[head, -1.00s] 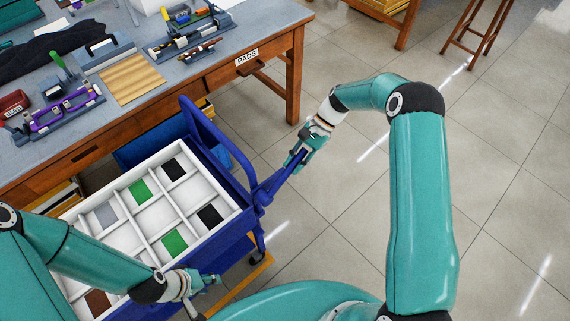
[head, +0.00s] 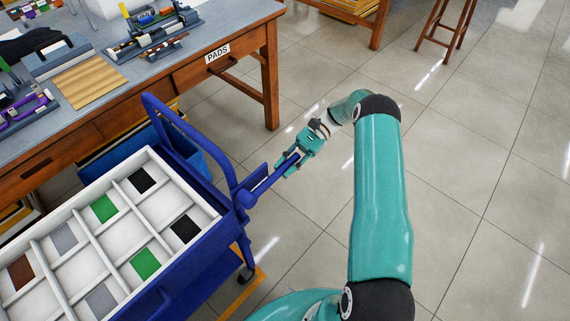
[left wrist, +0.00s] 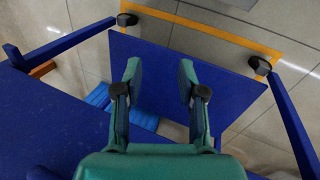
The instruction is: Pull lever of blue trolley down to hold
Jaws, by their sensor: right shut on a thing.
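The blue trolley (head: 188,262) stands beside the workbench in the head view, with a white compartment tray on top. Its blue lever (head: 265,184) sticks out from the right corner, near the foot of the curved handle, and slants up to the right. My right gripper (head: 291,160) is shut on the outer end of the lever. My left gripper (left wrist: 158,85) is out of the head view. In the left wrist view its two fingers are apart with nothing between them, in front of blue trolley panels (left wrist: 60,125).
The white tray (head: 186,229) holds green, black, grey and brown pads. The wooden workbench (head: 190,82) with the PADS drawer stands behind the trolley. A stool (head: 441,38) is at the back right. A yellow-orange line (left wrist: 205,28) surrounds the trolley's casters. The tiled floor on the right is clear.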

